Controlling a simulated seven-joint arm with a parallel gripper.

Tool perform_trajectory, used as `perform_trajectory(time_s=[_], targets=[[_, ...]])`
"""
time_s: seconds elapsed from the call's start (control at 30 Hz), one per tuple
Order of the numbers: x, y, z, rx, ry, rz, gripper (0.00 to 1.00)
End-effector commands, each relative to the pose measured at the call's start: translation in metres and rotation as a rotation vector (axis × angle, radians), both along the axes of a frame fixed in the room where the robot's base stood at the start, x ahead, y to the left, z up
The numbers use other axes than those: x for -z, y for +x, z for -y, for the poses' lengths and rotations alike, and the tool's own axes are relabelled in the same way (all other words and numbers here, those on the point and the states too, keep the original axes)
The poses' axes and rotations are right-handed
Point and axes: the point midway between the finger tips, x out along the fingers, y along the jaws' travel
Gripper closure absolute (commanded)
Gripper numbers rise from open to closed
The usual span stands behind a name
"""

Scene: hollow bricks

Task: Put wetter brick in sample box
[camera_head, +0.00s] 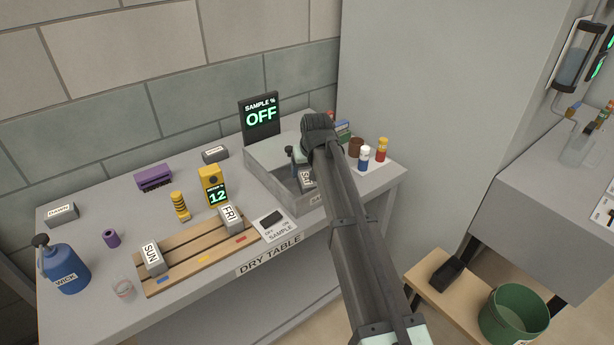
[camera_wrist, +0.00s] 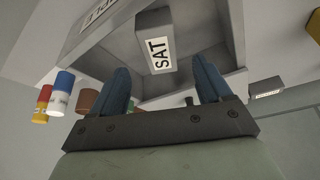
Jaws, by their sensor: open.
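The grey brick labelled SAT (camera_head: 307,179) is inside the grey open sample box (camera_head: 270,183), beside its front wall. In the wrist view the SAT brick (camera_wrist: 157,45) shows between and beyond my two blue fingers. My gripper (camera_wrist: 163,80) is open, over the box, with a visible gap to either side of the brick. In the head view my arm hides part of the box and most of my gripper. The SUN brick (camera_head: 151,258) and FRI brick (camera_head: 231,218) stand on a wooden slatted rack (camera_head: 196,256). A yellow moisture meter (camera_head: 211,185) reads 12.
A display (camera_head: 261,117) behind the box reads SAMPLE % OFF. A switch panel (camera_head: 272,224) lies before the box. Small bottles (camera_head: 364,157) stand to its right. A DAWN brick (camera_head: 62,214), blue WICK jug (camera_head: 65,270) and purple block (camera_head: 153,177) are at the left.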

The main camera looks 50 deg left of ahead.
Motion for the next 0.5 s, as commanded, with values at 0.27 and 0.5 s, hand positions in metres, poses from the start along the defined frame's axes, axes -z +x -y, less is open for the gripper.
perform_trajectory(time_s=[0.27, 0.5], targets=[[-0.038, -0.006, 0.015, 0.000, 0.002, 0.001, 0.22], [-0.048, -0.008, 0.019, 0.000, -0.001, 0.000, 0.22]])
